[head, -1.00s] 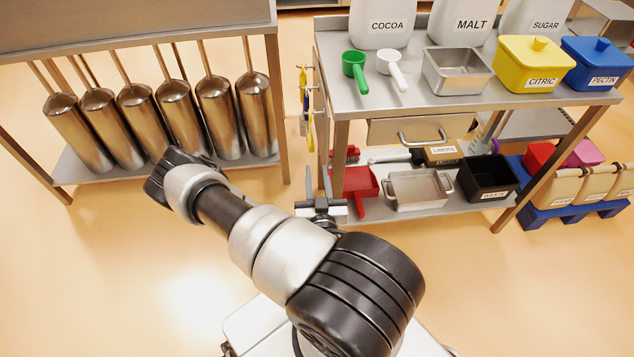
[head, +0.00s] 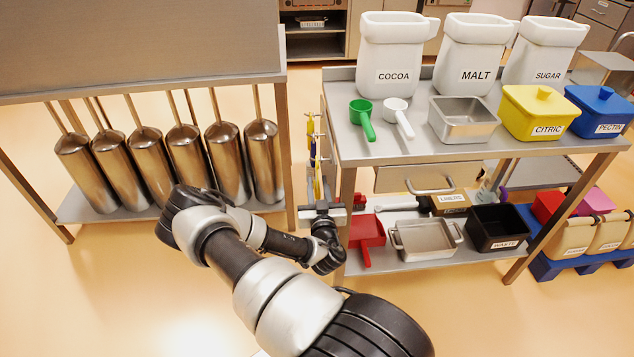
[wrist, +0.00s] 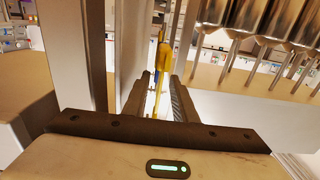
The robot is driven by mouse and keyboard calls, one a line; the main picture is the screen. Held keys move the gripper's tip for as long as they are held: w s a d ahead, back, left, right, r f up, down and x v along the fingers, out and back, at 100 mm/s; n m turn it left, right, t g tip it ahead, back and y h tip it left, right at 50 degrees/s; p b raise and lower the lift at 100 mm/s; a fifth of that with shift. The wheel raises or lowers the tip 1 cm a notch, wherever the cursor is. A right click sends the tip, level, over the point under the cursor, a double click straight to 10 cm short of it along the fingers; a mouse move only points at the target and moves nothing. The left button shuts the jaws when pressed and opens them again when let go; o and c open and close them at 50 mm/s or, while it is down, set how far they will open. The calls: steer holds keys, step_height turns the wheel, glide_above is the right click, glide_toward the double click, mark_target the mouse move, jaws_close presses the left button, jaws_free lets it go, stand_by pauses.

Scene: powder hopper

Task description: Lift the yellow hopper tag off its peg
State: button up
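The yellow hopper tag (head: 318,184) hangs at the left end of the ingredient rack in the head view, seen nearly edge-on. In the wrist view the yellow tag (wrist: 160,62) hangs upright between the lines of my two fingers. My gripper (wrist: 158,88) is open, with a bright gap between the dark fingers. I cannot tell whether the tag is inside the fingers or just beyond them. In the head view my gripper (head: 322,207) is beside the rack's left end, near the tag's lower part. The tag's peg is too small to make out clearly.
A blue tag (head: 311,130) hangs close by. The rack post (head: 347,220) stands just right of my gripper. Steel cylinders (head: 187,160) hang or stand on the left rack. A red scoop (head: 366,232) lies on the lower shelf. The floor between racks is clear.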

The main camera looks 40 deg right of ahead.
steer(key=shift+x, duration=1.1)
steer(key=shift+s, duration=0.1)
jaws_close()
steer(key=shift+r, duration=0.15)
steer(key=shift+r+p, duration=0.45)
steer(key=shift+r, duration=0.1)
